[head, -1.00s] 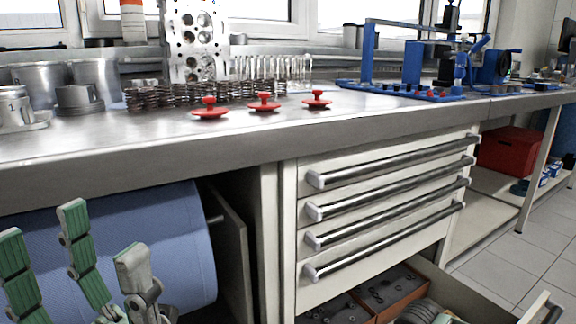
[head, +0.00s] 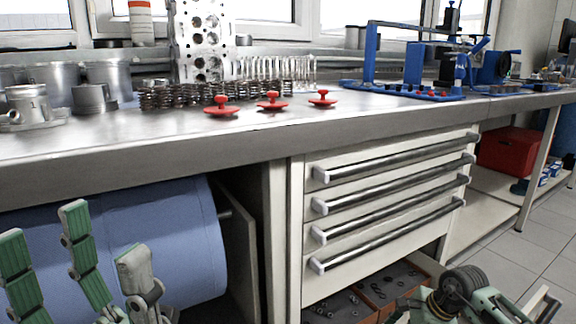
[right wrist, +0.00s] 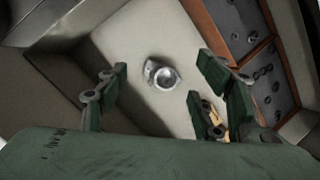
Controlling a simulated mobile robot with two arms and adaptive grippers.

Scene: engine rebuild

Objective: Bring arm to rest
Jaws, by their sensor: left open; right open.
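My left gripper (head: 75,250) is at the lower left of the head view, fingers pointing up and spread apart, with nothing between them. It is in front of the blue roll under the bench. My right gripper (head: 465,292) shows partly at the bottom right of the head view, over the open bottom drawer (head: 400,270). In the right wrist view, my right gripper (right wrist: 160,95) has its fingers spread and empty. A shiny round metal part (right wrist: 162,75) lies on the pale drawer floor beyond the fingers, apart from them.
Orange-edged trays (right wrist: 250,55) of small parts lie in the drawer. The steel bench (head: 150,140) holds red knobbed discs (head: 272,102), springs (head: 200,94), a cylinder head (head: 200,40) and a blue fixture (head: 415,65). A red box (head: 508,152) sits on the lower shelf.

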